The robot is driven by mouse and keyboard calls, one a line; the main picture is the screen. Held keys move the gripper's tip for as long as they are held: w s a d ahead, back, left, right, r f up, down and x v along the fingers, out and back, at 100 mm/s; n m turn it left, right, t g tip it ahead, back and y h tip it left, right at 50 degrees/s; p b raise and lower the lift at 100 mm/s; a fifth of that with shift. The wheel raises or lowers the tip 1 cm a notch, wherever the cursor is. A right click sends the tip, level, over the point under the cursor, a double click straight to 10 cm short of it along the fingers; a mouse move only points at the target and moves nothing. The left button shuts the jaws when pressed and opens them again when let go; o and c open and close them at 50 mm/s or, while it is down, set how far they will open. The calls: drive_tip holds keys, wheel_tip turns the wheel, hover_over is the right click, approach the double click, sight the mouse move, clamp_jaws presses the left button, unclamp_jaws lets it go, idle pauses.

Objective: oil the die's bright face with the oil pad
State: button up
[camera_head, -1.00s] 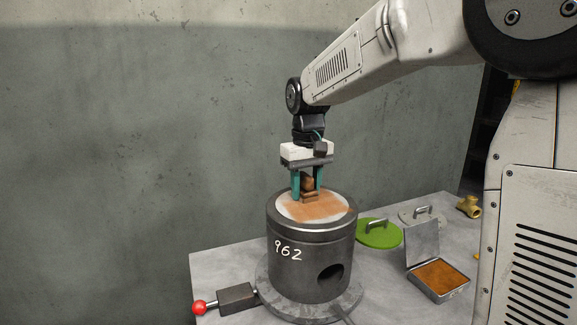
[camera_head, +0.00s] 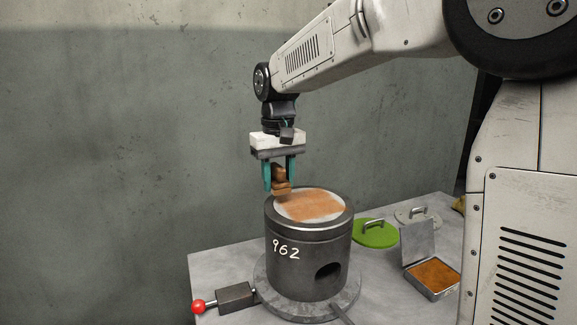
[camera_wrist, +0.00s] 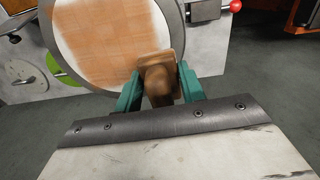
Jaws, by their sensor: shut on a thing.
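The die (camera_head: 308,262) is a dark grey cylinder marked 962, standing upright on a round base. Its top face (camera_head: 313,205) carries a wide orange-brown oil film, with a pale bright rim left around it. In the wrist view the bright face (camera_wrist: 75,20) shows white along its left edge and in a narrow strip at the right, with brown across the middle. My gripper (camera_head: 280,182) is shut on the oil pad (camera_head: 281,187), a brown block with a knob handle. The pad (camera_wrist: 155,65) is at the face's left edge in the head view; whether it touches is unclear.
An open metal tin (camera_head: 432,279) with brown oily filling stands on the grey table at the right. A red-knobbed lever (camera_head: 199,306) juts out at the front left.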

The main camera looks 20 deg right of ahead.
sight(279, 166)
drive_tip(key=shift+r, duration=2.5)
drive_tip(key=shift+s, duration=0.1)
